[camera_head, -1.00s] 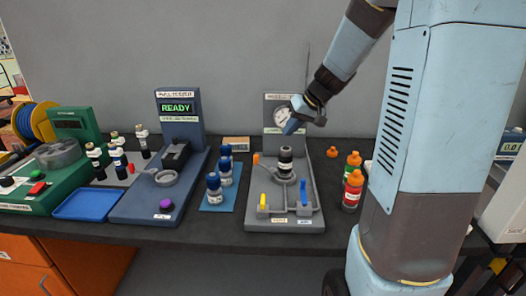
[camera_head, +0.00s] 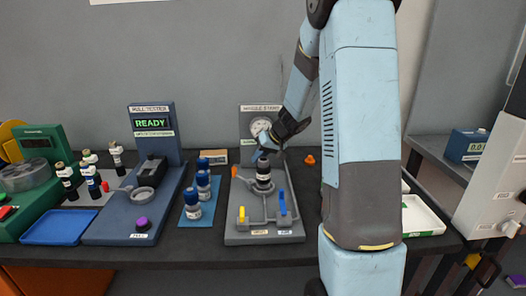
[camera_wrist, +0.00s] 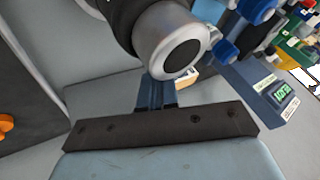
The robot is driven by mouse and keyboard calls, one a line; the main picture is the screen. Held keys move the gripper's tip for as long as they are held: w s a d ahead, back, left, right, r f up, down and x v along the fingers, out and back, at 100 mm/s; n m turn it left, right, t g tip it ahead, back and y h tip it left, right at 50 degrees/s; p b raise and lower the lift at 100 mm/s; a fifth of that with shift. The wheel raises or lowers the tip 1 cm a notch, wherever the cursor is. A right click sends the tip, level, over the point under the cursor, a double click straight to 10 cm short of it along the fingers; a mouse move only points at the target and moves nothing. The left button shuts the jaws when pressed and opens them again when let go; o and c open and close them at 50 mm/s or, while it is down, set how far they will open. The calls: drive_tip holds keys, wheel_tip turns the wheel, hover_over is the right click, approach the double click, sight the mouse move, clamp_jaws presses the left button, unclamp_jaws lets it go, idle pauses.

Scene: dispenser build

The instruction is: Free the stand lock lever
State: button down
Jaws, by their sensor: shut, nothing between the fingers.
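The grey module stand (camera_head: 240,232) carries a round gauge (camera_head: 261,126) on its back panel and an upright dark cylinder (camera_head: 263,178) in its middle. A yellow lever (camera_head: 242,214), a blue lever (camera_head: 282,203) and a small orange-tipped part (camera_head: 234,171) sit on it. I cannot tell which is the lock lever. My gripper (camera_head: 266,142) is shut and empty, just above the dark cylinder and in front of the gauge panel. In the wrist view, the blue fingertips (camera_wrist: 156,92) are beside a dark cylinder with a grey round face (camera_wrist: 180,53); contact is unclear.
A blue tester reading READY (camera_head: 152,123) stands left of the stand, with blue-capped bottles (camera_head: 192,205) between them. A blue tray (camera_head: 60,227) lies farther left. An orange cap (camera_head: 310,159) lies to the right. My arm hides part of the bench's right side.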

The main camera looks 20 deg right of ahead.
drive_tip(key=x, duration=0.3)
drive_tip(key=shift+a+r, duration=0.15)
drive_tip(key=shift+a, duration=0.1)
drive_tip(key=shift+a+r, duration=0.1)
drive_tip(key=shift+a, duration=1.55)
drive_tip(key=shift+a+n+g+y, duration=0.3)
drive_tip(key=shift+n, duration=0.4)
drive_tip(key=n+g, duration=0.1)
drive_tip(key=a+n+y, duration=0.1)
drive_tip(key=n, duration=0.1)
drive_tip(key=shift+s+a+g, duration=0.25)
drive_tip(key=shift+g, duration=0.15)
drive_tip(key=shift+s+a+n+g, duration=0.25)
drive_tip(key=shift+n+g, duration=0.2)
drive_tip(key=shift+n, duration=0.3)
drive_tip(key=shift+s+a+n+g, duration=0.2)
drive_tip(key=shift+a+n+g, duration=0.1)
drive_tip(key=shift+n+g, duration=0.3)
drive_tip(key=shift+s+a+n+g, duration=0.25)
drive_tip(key=shift+n+g, duration=0.1)
drive_tip(key=shift+n, duration=0.5)
